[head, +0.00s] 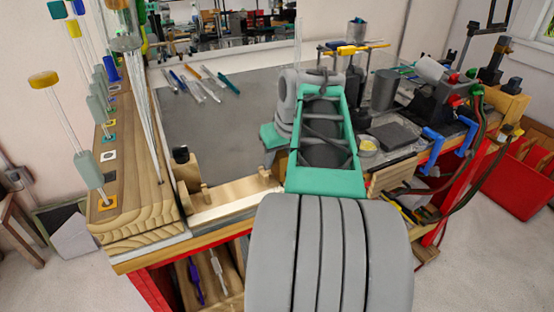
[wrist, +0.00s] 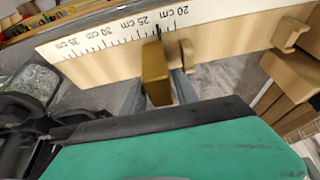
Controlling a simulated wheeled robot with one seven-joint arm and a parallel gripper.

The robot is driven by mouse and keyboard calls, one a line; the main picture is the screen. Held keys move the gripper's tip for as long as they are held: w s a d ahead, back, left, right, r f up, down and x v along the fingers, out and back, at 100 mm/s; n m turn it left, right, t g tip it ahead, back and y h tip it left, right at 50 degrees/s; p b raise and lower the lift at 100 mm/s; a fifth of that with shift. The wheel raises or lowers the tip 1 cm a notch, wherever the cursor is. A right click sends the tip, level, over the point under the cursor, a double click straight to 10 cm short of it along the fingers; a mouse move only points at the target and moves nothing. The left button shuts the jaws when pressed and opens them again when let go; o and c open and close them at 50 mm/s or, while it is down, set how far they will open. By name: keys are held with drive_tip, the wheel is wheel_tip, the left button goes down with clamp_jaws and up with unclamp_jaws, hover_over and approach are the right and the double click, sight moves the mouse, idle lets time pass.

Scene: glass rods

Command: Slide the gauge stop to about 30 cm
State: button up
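The gauge stop (wrist: 155,72) is a yellow-brown wooden block at the scale's edge in the wrist view. Its dark pointer stands between the 20 cm and 25 cm labels, a little nearer 25. The scale (wrist: 105,37) is a pale strip with black marks, seen upside down, its numbers rising to the left. My gripper (wrist: 157,90) has its grey fingers close against both sides of the stop and looks shut on it. In the head view my arm hides the gripper and the stop.
The wooden board (head: 235,203) with small pegs lies along the bench's front edge. Upright glass rods (head: 90,167) stand in a wooden rack (head: 140,215) at left. Loose rods lie on the grey bench top (head: 230,120). A burner with hoses (head: 440,88) is at right.

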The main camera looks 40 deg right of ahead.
drive_tip(key=shift+w+f, duration=0.2)
drive_tip(key=shift+f, duration=0.25)
clamp_jaws()
idle(1.1)
